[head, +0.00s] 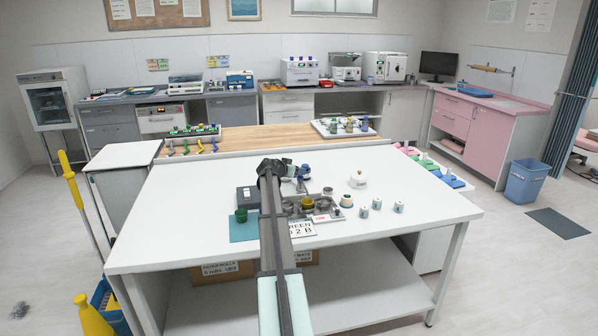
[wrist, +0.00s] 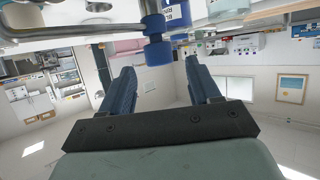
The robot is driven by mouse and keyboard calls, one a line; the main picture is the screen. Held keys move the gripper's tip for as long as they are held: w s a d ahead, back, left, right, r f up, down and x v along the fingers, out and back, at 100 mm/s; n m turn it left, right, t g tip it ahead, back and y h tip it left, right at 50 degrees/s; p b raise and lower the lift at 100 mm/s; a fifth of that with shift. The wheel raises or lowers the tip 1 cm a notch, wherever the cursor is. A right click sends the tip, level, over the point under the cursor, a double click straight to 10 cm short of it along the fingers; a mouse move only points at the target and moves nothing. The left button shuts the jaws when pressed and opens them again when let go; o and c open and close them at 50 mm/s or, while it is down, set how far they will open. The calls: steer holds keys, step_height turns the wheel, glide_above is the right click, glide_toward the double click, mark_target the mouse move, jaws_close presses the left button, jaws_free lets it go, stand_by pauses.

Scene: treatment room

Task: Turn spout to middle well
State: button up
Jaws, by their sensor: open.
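My gripper (head: 271,168) is over the white table in the head view, above a small apparatus. In the wrist view its two blue-grey fingers (wrist: 160,72) are apart and open. A blue knob-like cylinder (wrist: 158,51) shows near the fingertips, in the gap between them; I cannot tell if it touches either. A metal tube (wrist: 90,36), perhaps the spout, runs left from near the blue part. In the head view, a blue and white part (head: 304,171) stands behind several round metal wells (head: 308,204). My arm partly hides the apparatus, so which well the spout faces cannot be told.
A dark grey box (head: 249,197) and a green cup (head: 241,215) on a teal mat (head: 243,230) are left of my arm. A printed card (head: 302,229) lies in front of the wells. Several small jars (head: 364,211) and a round white pot (head: 357,181) stand right.

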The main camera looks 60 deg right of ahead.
steer(key=v, duration=0.9)
steer(key=shift+a, duration=0.1)
